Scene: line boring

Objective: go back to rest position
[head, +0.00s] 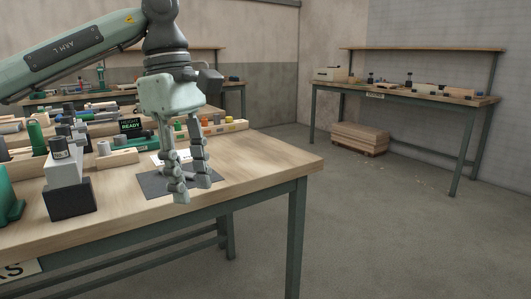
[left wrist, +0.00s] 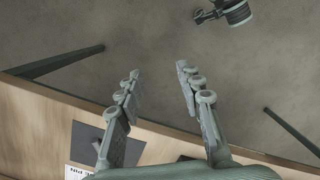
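My left gripper (head: 193,189) hangs fingers-down over the near right part of the workbench (head: 262,160), in front of a dark mat (head: 150,186). In the left wrist view its two fingers (left wrist: 158,70) stand apart with nothing between them, so it is open and empty. The mat (left wrist: 132,152) and a white card with partly hidden lettering (left wrist: 78,170) show at the lower left there. My right gripper cannot be made out in either view.
A grey block on a black base (head: 70,200) stands left of the mat. Wooden holders, cylinders and a small display reading "READY" (head: 131,125) crowd the bench behind. The bench's right end is clear. Open floor separates it from a second bench (head: 400,92) at the back right.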

